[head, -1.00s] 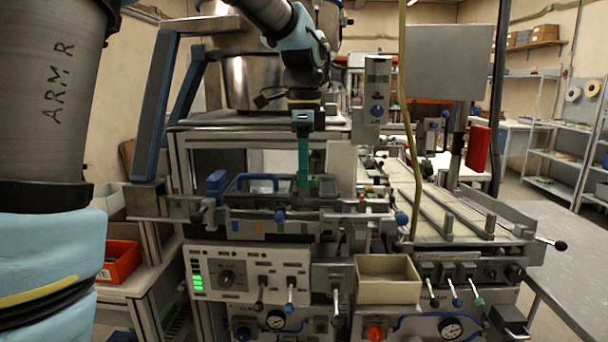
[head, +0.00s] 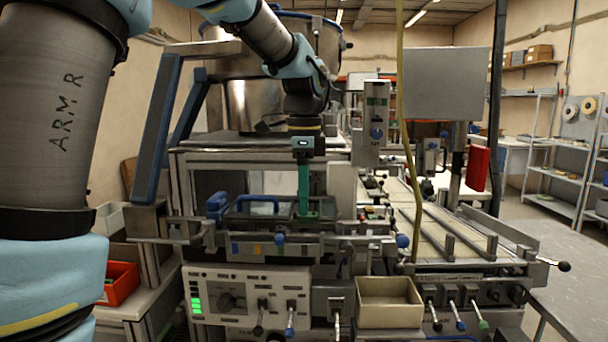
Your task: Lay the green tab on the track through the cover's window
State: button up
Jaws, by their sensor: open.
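My gripper (head: 304,214) points straight down over the machine's work deck, with long teal-green fingers below a dark wrist. The fingers appear side-on, so the gap between them is hidden; the gripper is open. A dark cover (head: 237,211) with a blue handle (head: 258,198) lies just left of the fingertips. Its window cannot be made out clearly. The fingertips reach down to about the deck's level, at the cover's right end. I cannot tell the green tab apart from the green fingers, and the track under the cover is hidden.
A beige open bin (head: 389,312) stands in front, right of the control panel (head: 245,298). A grey rail conveyor (head: 440,235) runs back at the right. A yellow hose (head: 402,120) hangs right of my arm. A red bin (head: 121,283) sits at the left.

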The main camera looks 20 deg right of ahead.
notch_tip(320, 180, up, 11)
jog(key=b, duration=0.1)
dwell(0.3)
dwell(0.7)
